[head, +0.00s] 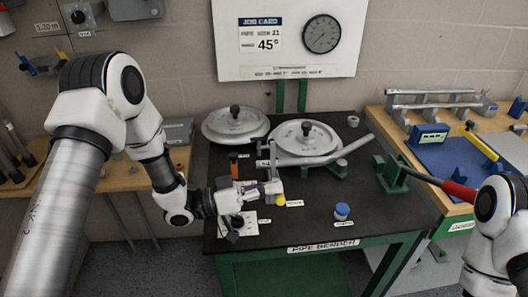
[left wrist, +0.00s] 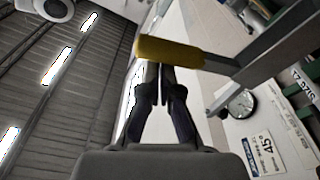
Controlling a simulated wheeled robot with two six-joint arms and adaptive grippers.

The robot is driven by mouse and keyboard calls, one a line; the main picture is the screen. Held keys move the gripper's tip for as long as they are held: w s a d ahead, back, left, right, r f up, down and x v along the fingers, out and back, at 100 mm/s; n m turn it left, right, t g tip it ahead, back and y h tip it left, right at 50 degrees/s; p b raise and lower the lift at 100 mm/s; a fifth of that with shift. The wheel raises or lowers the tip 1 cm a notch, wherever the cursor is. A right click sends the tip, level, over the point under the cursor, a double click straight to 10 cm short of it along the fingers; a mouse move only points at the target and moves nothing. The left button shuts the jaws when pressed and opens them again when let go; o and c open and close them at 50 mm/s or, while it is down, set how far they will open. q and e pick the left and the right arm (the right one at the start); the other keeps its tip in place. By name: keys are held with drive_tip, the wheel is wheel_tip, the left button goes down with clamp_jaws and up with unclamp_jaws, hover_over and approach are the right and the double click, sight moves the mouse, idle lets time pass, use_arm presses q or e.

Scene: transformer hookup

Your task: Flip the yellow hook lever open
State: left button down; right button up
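The yellow hook lever (head: 280,200) is a short yellow grip on a grey metal arm, at the front left of the pipe bender in the head view. In the left wrist view its yellow grip (left wrist: 168,50) lies across the picture just beyond my fingertips. My left gripper (head: 270,189) is beside the lever, coming from the left. In the left wrist view its fingers (left wrist: 159,72) are together with only a thin gap and nothing visible between them. I cannot tell whether the tips touch the yellow grip. My right gripper is outside the views; only my arm shows at right.
The pipe bender has round grey dies (head: 305,138) on a black table (head: 300,220). A red-gripped bar (head: 458,190) reaches toward my right arm. A wooden bench (head: 440,125) with fixtures stands at right.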

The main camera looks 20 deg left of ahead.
use_arm(q)
drive_tip(key=s+a+r+p, duration=0.1)
drive_tip(key=s+a+r, duration=0.1)
drive_tip(key=a, duration=0.6)
drive_tip(key=shift+s+a+r, duration=0.2)
drive_tip(key=shift+s+a, duration=0.1)
drive_tip(key=shift+s, duration=0.15)
